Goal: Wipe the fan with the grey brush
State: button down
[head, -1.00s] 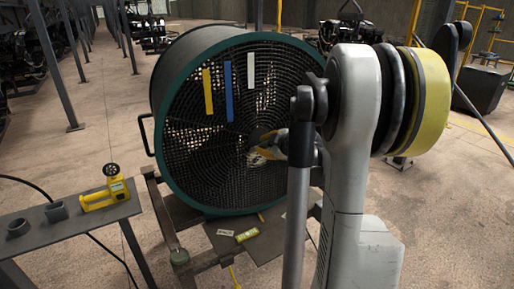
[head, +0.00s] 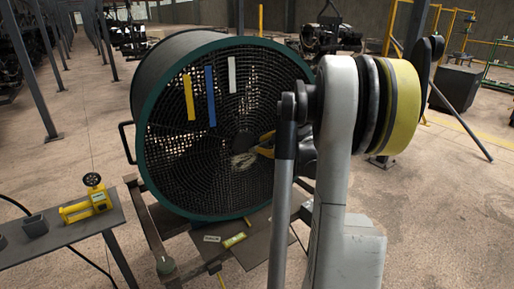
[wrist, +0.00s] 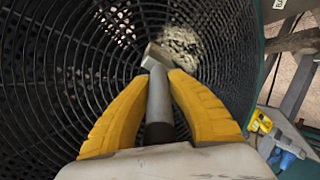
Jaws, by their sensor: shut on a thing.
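The fan (head: 205,176) is a large drum with a dark round grille and a green rim, standing left of my arm. My gripper (wrist: 161,80) has yellow fingers shut on the grey handle of the brush (wrist: 158,97). The brush's pale, shaggy bristles lie at the grille in the wrist view. In the head view the brush (head: 242,160) shows just below the grille's centre, with my gripper (head: 265,146) to its right. I cannot tell how firmly the bristles touch the grille. My arm hides part of the fan's right side.
Yellow, blue and white strips (head: 210,97) hang on the upper grille. A green-yellow item (head: 234,240) lies below the fan.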

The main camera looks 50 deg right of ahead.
jog(key=shift+s+d, duration=0.1)
jog(key=shift+d, duration=0.25)
jog(key=shift+a, duration=0.1)
jog(key=shift+s+a, duration=0.35)
jog(key=shift+s, duration=0.6)
jog(key=shift+s+a, duration=0.35)
jog(key=shift+s, duration=0.55)
jog(key=shift+s+a, duration=0.35)
jog(key=shift+s, duration=0.6)
jog(key=shift+s, duration=0.15)
jog(key=shift+s+a, duration=0.3)
jog(key=shift+s, duration=0.35)
jog(key=shift+s+a, duration=0.25)
jog(key=shift+s, duration=0.35)
jog(key=shift+a, duration=0.1)
